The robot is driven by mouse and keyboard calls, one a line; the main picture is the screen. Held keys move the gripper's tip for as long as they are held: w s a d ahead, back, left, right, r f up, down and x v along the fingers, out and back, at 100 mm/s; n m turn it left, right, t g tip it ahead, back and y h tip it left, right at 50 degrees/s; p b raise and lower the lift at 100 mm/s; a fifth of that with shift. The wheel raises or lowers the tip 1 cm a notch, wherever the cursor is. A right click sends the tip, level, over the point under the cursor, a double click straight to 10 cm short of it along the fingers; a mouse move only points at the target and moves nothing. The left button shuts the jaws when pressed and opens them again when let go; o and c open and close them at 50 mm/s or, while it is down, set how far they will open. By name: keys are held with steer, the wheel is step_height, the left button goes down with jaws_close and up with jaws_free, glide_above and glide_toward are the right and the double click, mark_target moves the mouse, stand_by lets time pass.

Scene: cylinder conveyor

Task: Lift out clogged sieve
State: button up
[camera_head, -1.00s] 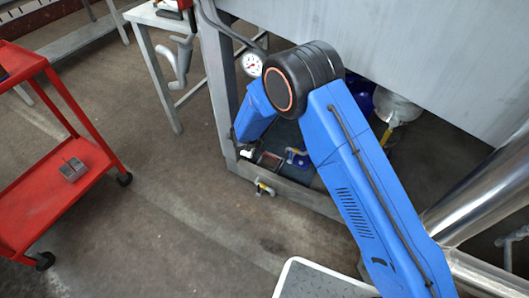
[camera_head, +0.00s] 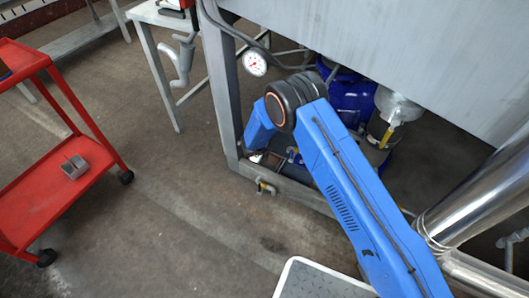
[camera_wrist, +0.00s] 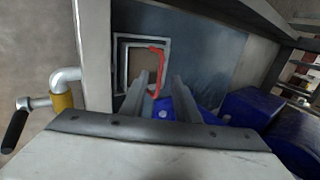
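In the wrist view, a square sieve-like frame (camera_wrist: 121,54) with a light rim lies in the bottom of the bay, with a darker square inside it. A red bent handle (camera_wrist: 158,56) runs along its right side. Whether its mesh is clogged cannot be made out. My gripper (camera_wrist: 160,80) points down towards the frame, its two grey fingers apart and nothing between them. The fingertips overlap the lower right of the frame and handle in the picture; whether they touch cannot be told. In the head view, my blue arm largely hides this area.
A pale post and a pipe with a yellow valve (camera_wrist: 62,101) stand left of my gripper in the wrist view. Blue parts (camera_wrist: 250,108) crowd the right. In the head view, a pressure gauge (camera_head: 255,64) hangs above, and a red cart (camera_head: 60,190) stands left with clear floor between.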

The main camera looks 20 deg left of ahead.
glide_above(271, 159)
steer(key=shift+s+a+f, duration=0.15)
steer(key=shift+s+f, duration=0.05)
steer(key=shift+f, duration=1.05)
steer(key=shift+s+a+f, duration=0.1)
steer(key=shift+s+f, duration=0.05)
steer(key=shift+f, duration=1.1)
jaws_close()
